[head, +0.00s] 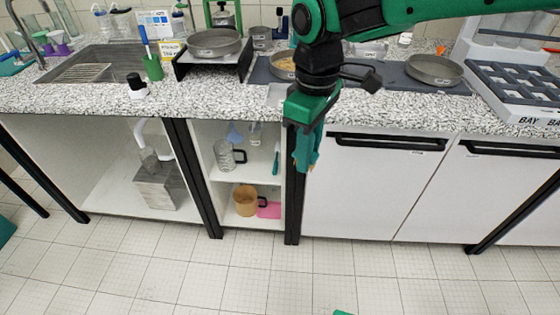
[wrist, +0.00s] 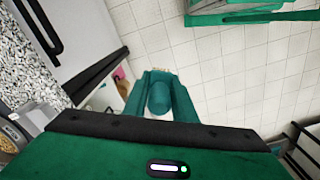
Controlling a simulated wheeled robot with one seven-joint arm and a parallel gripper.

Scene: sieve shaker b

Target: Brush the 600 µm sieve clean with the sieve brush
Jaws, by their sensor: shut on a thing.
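My gripper (head: 306,158) hangs in front of the cabinets, below the worktop edge, pointing down. In the wrist view its fingers (wrist: 160,92) are shut on a teal, round-ended thing (wrist: 159,99), which looks like the handle of the sieve brush; a small pale patch shows beyond it. Most of it is hidden by the fingers. One round metal sieve (head: 215,42) sits on a black stand at the back left. Another sieve (head: 434,69) lies on the dark mat at the right. A third pan (head: 284,68), with tan contents, is partly behind my arm. I cannot read which is 600 µm.
A green cup (head: 153,68) with a blue-handled tool stands beside the sink (head: 105,63). A black-capped bottle (head: 137,86) is near the worktop edge. Open shelves (head: 222,172) hold a jug and a tan container. A grey rack (head: 520,88) is at the far right. The floor in front is mostly clear.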

